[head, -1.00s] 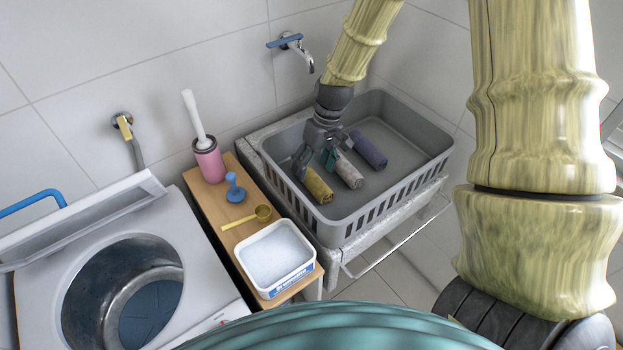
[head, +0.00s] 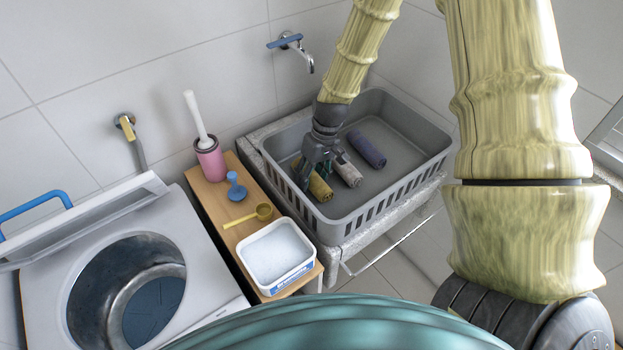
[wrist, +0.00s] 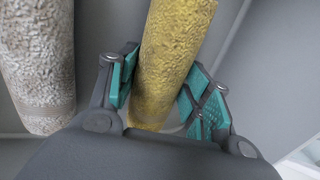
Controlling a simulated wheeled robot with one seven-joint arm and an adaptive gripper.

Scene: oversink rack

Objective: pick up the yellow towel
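The yellow towel (head: 320,188) is rolled up and lies in the grey basket (head: 421,166) at its left end. In the wrist view the towel (wrist: 168,62) runs between the two teal-padded fingers of my gripper (wrist: 160,92). My gripper (head: 318,176) is open, with one finger on each side of the towel; a narrow gap shows at least on the right side. In the head view my gripper covers part of the towel.
A rolled whitish towel (head: 348,172) lies close beside the yellow one, and a purple roll (head: 367,149) lies farther right. The basket's walls surround them. A wooden shelf (head: 211,195) with a tub (head: 276,255) stands to the left.

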